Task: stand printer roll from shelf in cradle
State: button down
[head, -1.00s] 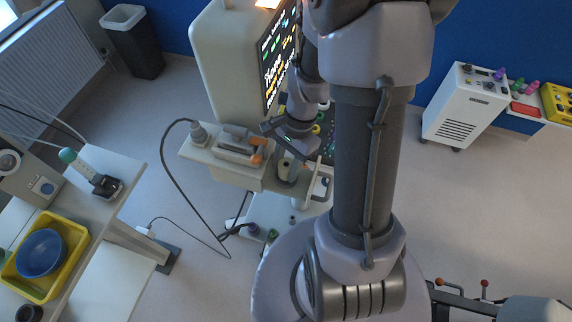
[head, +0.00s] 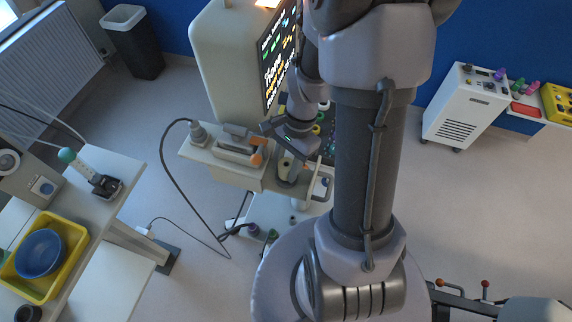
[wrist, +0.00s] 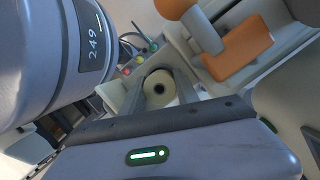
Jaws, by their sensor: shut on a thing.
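The printer roll (wrist: 160,88) is cream-coloured with a small dark core. It shows end-on in the wrist view, between the two grey fingers of my gripper (wrist: 158,86), which is shut on it. In the head view my gripper (head: 291,160) is low over the right end of the cart's pale ledge, beside the screen housing. The roll is small and partly covered by the gripper there. A grey holder (head: 288,182) is around or just under the roll and looks like the cradle. I cannot tell whether the roll touches its floor.
A grey device with an orange lever (head: 257,160) sits on the ledge just left of my gripper; the orange part (wrist: 238,48) is close in the wrist view. The screen housing (head: 225,60) stands behind. A cable (head: 167,160) hangs at the left. Floor at right is open.

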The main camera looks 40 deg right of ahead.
jog(key=shift+f+b, duration=0.8)
jog(key=shift+f, duration=0.05)
jog(key=shift+r, duration=0.2)
jog(key=shift+r+p, duration=0.7)
jog(key=shift+p, duration=0.05)
jog(key=shift+f+b, duration=0.9)
jog(key=shift+b, duration=0.1)
dwell(0.5)
jog(key=shift+r, duration=0.15)
jog(key=shift+r+p, duration=0.75)
